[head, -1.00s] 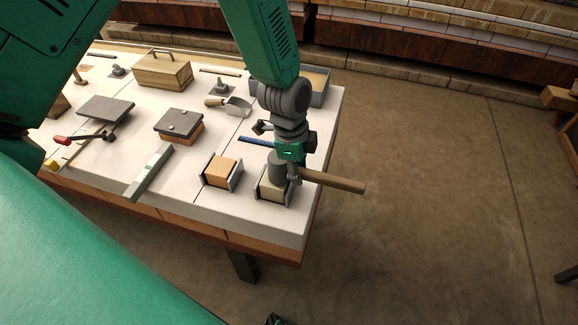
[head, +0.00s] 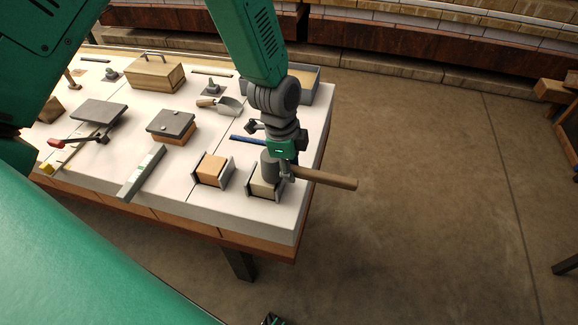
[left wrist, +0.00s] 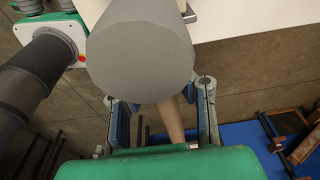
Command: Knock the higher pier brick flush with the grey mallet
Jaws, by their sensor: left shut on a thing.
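An orange-tan brick (head: 211,170) sits between grey side plates near the table's front edge. A pale cream brick (head: 261,186) sits between similar plates to its right. I cannot tell for sure which stands higher. My left gripper (head: 285,170) is shut on the wooden handle (head: 328,179) of the grey mallet. The mallet's head (head: 269,164) is over the cream brick and hides its back part; whether they touch is unclear. In the left wrist view the mallet head (left wrist: 142,50) fills the top middle, with the handle between the fingers (left wrist: 163,125).
On the white tabletop (head: 210,205) lie a grey-green bar (head: 143,174), a blue rod (head: 247,139), a scoop (head: 228,106), a grey plate on a brick (head: 171,122) and a wooden box (head: 155,75). A grey tray (head: 308,85) stands behind my arm. Open floor lies right.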

